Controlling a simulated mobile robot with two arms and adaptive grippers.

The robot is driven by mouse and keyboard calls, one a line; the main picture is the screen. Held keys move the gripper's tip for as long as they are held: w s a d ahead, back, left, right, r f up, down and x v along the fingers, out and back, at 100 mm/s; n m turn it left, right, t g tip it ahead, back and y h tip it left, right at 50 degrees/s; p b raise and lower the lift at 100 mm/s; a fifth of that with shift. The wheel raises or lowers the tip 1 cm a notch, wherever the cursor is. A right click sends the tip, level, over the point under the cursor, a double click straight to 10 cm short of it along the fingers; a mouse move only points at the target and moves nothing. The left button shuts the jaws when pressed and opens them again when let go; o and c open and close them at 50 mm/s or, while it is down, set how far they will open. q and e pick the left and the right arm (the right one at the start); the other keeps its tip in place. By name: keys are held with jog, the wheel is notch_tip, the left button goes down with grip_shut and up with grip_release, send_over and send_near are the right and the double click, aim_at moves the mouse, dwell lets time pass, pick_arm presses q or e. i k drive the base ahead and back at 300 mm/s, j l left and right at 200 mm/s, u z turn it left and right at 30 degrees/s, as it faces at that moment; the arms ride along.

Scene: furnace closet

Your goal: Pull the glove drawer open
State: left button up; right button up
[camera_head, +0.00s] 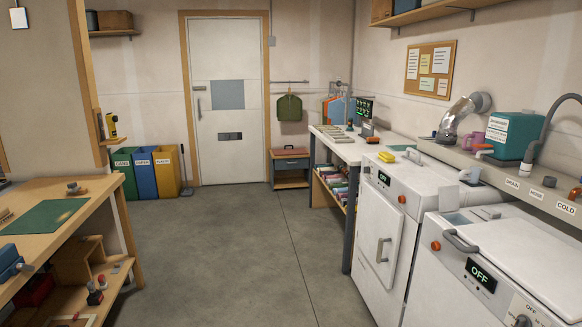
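A small wooden stand (291,182) is against the back wall, to the right of the white door. It has one dark grey drawer (291,164) with a small light handle, and the drawer looks shut. No label can be read on it, so I cannot tell for sure that it is the glove drawer. A small reddish box-like item (281,152) sits on top of the stand. Neither of my grippers is in view.
Open grey floor (225,240) runs from here to the stand. A workbench (75,190) is on the left. White appliances (385,235) and a white-topped counter (345,145) line the right. Coloured bins (145,175) stand left of the door (226,100).

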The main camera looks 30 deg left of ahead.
aim_at(279, 165)
jog(key=i+j+u, duration=0.85)
jog(key=i, duration=0.65)
jog(key=i+u, duration=0.4)
jog(key=i, duration=4.7)
